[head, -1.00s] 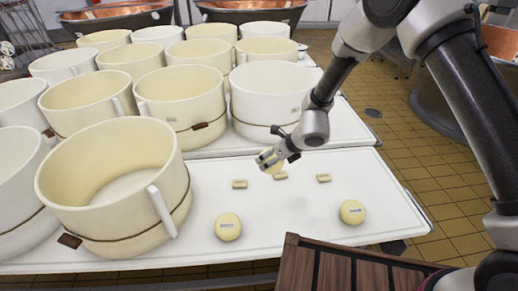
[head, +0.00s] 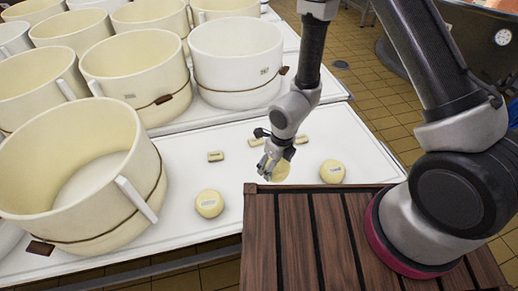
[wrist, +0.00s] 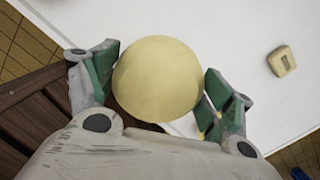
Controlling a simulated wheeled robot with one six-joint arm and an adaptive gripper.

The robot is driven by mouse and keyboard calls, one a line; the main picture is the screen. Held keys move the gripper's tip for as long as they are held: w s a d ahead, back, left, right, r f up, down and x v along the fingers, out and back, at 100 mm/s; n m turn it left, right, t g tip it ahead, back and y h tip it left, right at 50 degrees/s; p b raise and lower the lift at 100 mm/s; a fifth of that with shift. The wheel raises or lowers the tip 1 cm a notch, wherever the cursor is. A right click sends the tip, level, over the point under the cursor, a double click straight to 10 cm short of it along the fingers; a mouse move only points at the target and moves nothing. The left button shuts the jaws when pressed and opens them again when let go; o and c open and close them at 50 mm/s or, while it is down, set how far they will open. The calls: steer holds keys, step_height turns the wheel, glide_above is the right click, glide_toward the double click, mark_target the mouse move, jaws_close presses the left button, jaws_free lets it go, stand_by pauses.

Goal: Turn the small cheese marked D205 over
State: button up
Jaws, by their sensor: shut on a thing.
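My gripper (head: 268,172) is shut on a small round pale-yellow cheese (head: 282,170), above the white table's near edge. In the wrist view the cheese (wrist: 157,80) sits between the green finger pads, with a bare face towards the camera. No mark shows on it, so I cannot tell if it is D205. Two other round cheeses lie on the table with labels up: one at the left (head: 209,204) and one at the right (head: 332,171). Their labels are too small to read.
Small pale blocks lie on the table, one at the left (head: 215,156) and others behind my gripper. Large cream vats (head: 85,178) crowd the left and back. The white table (head: 180,225) has free room around the labelled cheeses.

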steer(key=shift+s+d+r+h, duration=0.1)
steer(key=shift+s+h, duration=0.05)
steer(key=shift+h, duration=0.15)
steer(key=shift+f+g, duration=0.25)
steer(key=shift+g, duration=0.15)
steer(key=shift+f, duration=3.6)
steer(key=shift+f, duration=0.7)
steer(key=o, duration=1.4)
steer(key=shift+c, duration=0.2)
